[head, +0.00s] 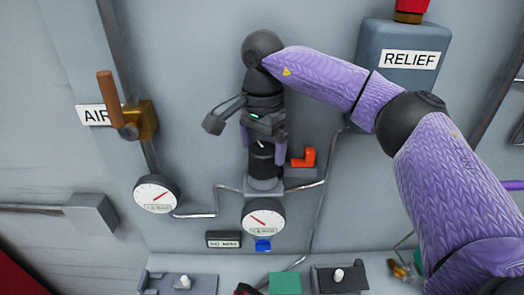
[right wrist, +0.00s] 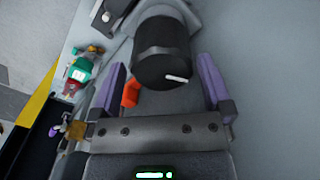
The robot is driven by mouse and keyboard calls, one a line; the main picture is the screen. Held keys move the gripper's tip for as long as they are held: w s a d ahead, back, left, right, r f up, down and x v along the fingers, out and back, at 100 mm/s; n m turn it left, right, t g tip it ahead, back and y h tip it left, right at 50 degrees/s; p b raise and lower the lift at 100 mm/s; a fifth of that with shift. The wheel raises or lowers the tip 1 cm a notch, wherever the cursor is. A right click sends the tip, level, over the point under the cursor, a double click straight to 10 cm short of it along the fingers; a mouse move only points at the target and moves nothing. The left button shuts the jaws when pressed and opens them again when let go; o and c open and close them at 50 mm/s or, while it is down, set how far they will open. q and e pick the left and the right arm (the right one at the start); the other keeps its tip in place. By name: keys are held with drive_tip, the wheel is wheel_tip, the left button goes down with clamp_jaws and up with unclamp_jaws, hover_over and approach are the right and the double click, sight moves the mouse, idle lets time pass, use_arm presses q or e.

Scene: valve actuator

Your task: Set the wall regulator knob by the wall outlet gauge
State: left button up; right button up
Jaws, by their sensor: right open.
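The regulator knob (head: 262,160) is a black cylinder on the grey wall regulator, pointing out from the wall. In the right wrist view the knob (right wrist: 162,55) shows a white mark on its end. My right gripper (head: 265,150) is open, with one purple finger on each side of the knob. In the right wrist view gaps show between the gripper (right wrist: 162,78) fingers and the knob. The outlet gauge (head: 264,218) is a round white dial below the regulator, its red needle pointing up and left. My left gripper is not in view.
An orange lever (head: 303,158) sits close to the right of the knob. A second gauge (head: 157,194) and a brass valve with a brown handle (head: 107,90) are at left. A grey RELIEF box (head: 402,45) is at upper right. Several items line the bottom.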

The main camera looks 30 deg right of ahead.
sight(261, 149)
drive_tip(key=shift+a+f, duration=0.1)
drive_tip(key=shift+f, duration=0.85)
drive_tip(key=c, duration=1)
drive_tip(key=m, duration=0.4)
drive_tip(key=shift+w+m+p, duration=0.15)
drive_tip(key=shift+m+p, duration=0.15)
drive_tip(key=shift+p, duration=0.05)
drive_tip(key=o, duration=1)
wheel_tip(261, 149, up, 10)
drive_tip(key=shift+r, duration=0.1)
